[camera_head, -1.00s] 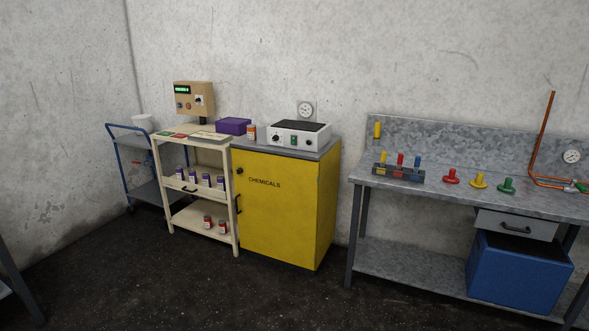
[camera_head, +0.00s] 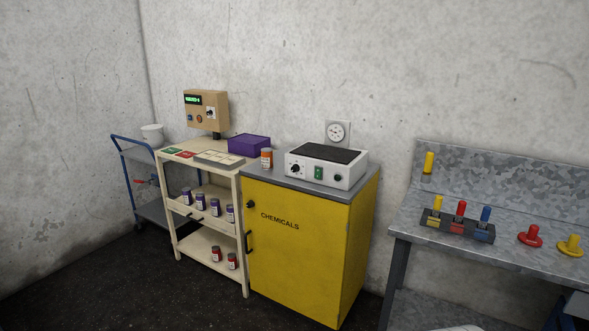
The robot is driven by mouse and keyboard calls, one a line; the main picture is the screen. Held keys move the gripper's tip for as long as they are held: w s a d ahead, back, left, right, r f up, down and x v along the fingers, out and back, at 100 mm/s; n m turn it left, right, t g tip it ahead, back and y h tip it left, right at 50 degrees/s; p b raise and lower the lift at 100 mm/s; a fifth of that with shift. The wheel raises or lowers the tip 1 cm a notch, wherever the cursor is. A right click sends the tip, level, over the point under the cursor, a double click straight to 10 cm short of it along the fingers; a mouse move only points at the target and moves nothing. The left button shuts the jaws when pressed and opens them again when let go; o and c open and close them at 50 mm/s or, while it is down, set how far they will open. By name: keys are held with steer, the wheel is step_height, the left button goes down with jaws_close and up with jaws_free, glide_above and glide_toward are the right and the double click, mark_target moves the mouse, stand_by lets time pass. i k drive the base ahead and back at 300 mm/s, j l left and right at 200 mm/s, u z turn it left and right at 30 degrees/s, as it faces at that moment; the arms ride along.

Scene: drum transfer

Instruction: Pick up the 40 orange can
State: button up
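An orange can (camera_head: 266,159) with a pale label stands upright on the grey top of the yellow chemicals cabinet (camera_head: 300,245), near its left edge. It stands between the purple box and the white hotplate device. Its label is too small to read. My gripper is not clearly in view; only a pale rounded shape, which I cannot identify, shows at the bottom edge.
A beige shelf cart (camera_head: 243,235) holds several purple-labelled cans and two red cans. A purple box (camera_head: 249,146) and a white device (camera_head: 326,165) flank the orange can. A grey workbench (camera_head: 500,250) stands at right. Dark floor (camera_head: 120,290) is clear at front left.

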mark_target(267, 164)
steer(key=i+u, duration=0.1)
steer(key=i, duration=0.2)
steer(key=i+l+u, duration=0.15)
steer(key=i, duration=0.15)
steer(key=i+j+z, duration=0.2)
steer(key=i+j, duration=0.15)
steer(key=i, duration=0.2)
steer(key=i+j+z, duration=0.25)
steer(key=i+j, duration=0.2)
steer(key=i+j+z, duration=0.2)
steer(key=i+j, duration=0.35)
steer(key=i+j+z, duration=0.2)
steer(key=i+j, duration=0.3)
steer(key=i+j+z, duration=0.25)
steer(key=i+j, duration=0.15)
steer(key=j, duration=0.35)
